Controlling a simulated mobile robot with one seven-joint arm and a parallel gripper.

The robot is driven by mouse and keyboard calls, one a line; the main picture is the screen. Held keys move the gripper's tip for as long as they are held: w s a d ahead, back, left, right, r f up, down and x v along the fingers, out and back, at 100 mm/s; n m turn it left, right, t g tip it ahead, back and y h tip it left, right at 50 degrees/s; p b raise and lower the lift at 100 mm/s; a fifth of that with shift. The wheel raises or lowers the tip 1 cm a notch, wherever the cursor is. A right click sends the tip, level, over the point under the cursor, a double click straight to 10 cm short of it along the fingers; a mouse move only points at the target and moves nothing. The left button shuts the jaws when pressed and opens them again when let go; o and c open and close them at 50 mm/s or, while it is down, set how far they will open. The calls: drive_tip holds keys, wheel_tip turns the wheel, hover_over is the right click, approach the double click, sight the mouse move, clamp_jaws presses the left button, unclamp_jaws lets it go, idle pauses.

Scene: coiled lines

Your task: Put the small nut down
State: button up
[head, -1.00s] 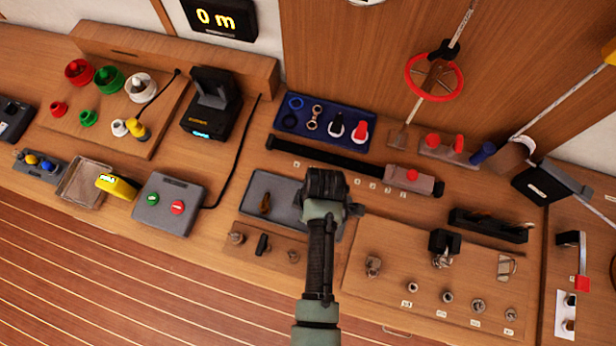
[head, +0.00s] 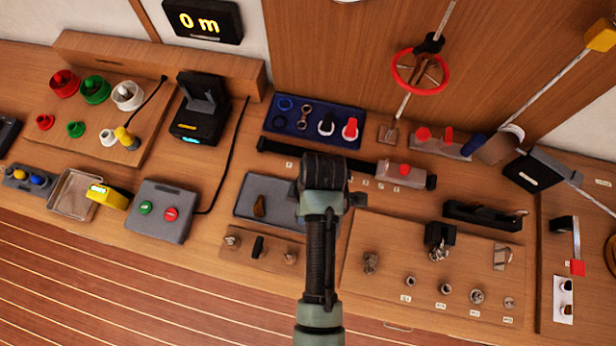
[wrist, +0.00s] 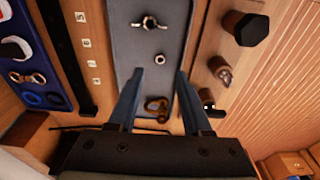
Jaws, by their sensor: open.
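The small nut (wrist: 160,59) is a small metal ring lying on the grey tray (wrist: 122,38) in the wrist view. My gripper (wrist: 159,72) is open, with its two blue fingers apart and nothing held between them. The nut shows just beyond the fingertips, roughly midway between them. In the head view my gripper (head: 325,175) is over the right part of the grey tray (head: 245,212) and hides the nut. A wing nut (wrist: 149,22) lies farther along the tray, and a brass shackle-like piece (wrist: 157,105) shows between the fingers.
A strip with a black knob (wrist: 247,28) and metal pegs runs beside the tray. On the other side are a dark rail (head: 320,158) and a blue tray (head: 290,133) with rings and shackles. A wooden board (head: 380,240) with fittings lies to the right.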

drive_tip(key=w+r+m+t, duration=0.2)
drive_tip(key=w+r+t, duration=0.3)
drive_tip(key=r, duration=0.7)
drive_tip(key=w+r+m+t+h, duration=0.1)
drive_tip(key=w+r+m+t, duration=0.25)
drive_tip(key=w+r, duration=0.65)
drive_tip(key=w+r+m+t, duration=0.2)
drive_tip(key=w+r+t, duration=0.25)
drive_tip(key=r, duration=0.95)
wheel_tip(320, 180, up, 16)
drive_tip(key=s+m+t, duration=0.2)
drive_tip(key=m+t, duration=0.1)
drive_tip(key=t, duration=0.3)
drive_tip(key=s+r+m+t, duration=0.2)
drive_tip(key=s+r+t, duration=0.2)
drive_tip(key=r, duration=0.6)
drive_tip(key=s+r+m+t, duration=0.2)
drive_tip(key=s+r+t, duration=0.2)
drive_tip(key=s+r, duration=0.4)
drive_tip(key=shift+s+a+r+h, duration=0.2)
drive_tip(key=shift+a+r+h, duration=0.2)
drive_tip(key=shift+r, duration=0.5)
